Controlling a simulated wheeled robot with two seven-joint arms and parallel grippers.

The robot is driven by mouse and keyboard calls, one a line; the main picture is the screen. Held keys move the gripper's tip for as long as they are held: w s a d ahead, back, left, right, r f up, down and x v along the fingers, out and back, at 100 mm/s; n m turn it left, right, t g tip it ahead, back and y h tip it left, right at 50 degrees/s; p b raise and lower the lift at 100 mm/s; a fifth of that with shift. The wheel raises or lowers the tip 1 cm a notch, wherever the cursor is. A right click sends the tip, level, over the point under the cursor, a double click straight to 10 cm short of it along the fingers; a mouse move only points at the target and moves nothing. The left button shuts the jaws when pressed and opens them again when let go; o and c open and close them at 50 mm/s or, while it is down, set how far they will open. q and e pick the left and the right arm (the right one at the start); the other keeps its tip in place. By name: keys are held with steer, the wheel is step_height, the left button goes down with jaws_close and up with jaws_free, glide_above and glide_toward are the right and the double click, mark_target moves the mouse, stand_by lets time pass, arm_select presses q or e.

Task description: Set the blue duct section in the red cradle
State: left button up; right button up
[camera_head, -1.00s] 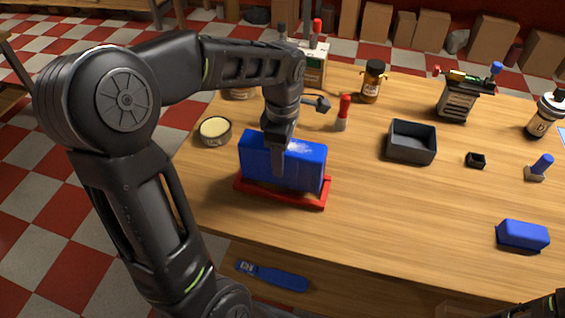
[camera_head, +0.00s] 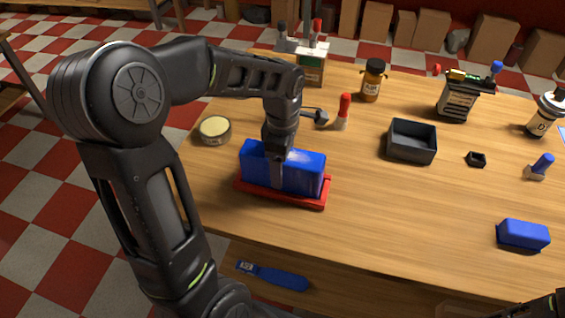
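The blue duct section (camera_head: 307,174) is a long blue block standing upright at the left of the table. Its lower edge is down at the red cradle (camera_head: 312,202), whose red base shows along the front and at both ends. I cannot tell whether it rests fully on the cradle floor.
A round tin (camera_head: 214,130) stands left behind the cradle. A red-topped tool (camera_head: 343,112) and a brown bottle (camera_head: 372,80) stand behind. A black tray (camera_head: 411,141) is at centre right, a smaller blue block (camera_head: 522,235) at front right. The front middle is clear.

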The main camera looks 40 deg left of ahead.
arm_select(q)
step_height(320, 180, up, 12)
steer(key=shift+r, duration=0.2)
stand_by(0.5)
